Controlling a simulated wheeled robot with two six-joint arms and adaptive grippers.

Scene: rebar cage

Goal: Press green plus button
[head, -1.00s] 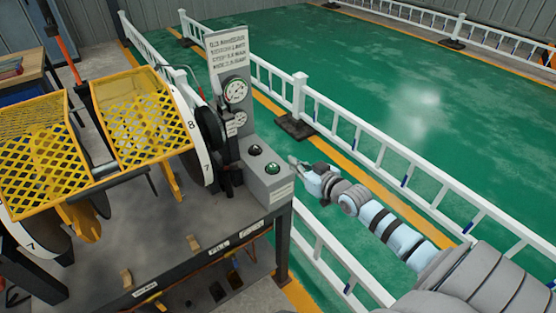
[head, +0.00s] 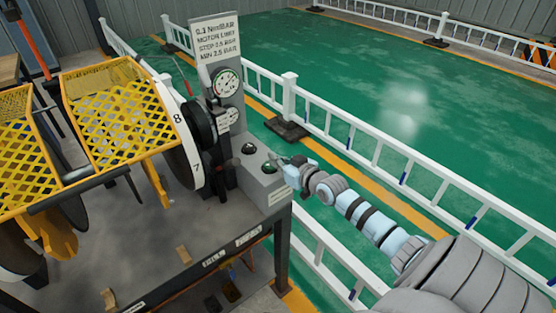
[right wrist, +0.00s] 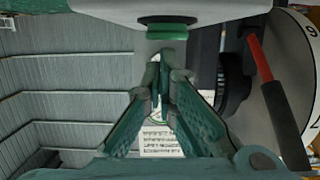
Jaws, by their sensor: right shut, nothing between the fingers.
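The green button (head: 268,167) sits on the sloped top of a grey control box (head: 264,182) at the table's corner. No plus sign can be made out on it. It also shows in the right wrist view (right wrist: 167,31), just beyond the fingertips. My right gripper (head: 279,161) comes in from the right, shut and empty, its tips close beside the green button. In the right wrist view my right gripper (right wrist: 163,72) points toward the button, and a small gap seems to show between them. My left gripper is not in view.
A black button (head: 248,148) sits behind the green one on the same box. A panel with a pressure gauge (head: 227,83) stands behind. A yellow mesh guard (head: 115,110) and numbered wheel (head: 190,148) are at left. A white railing (head: 340,130) runs behind my right arm.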

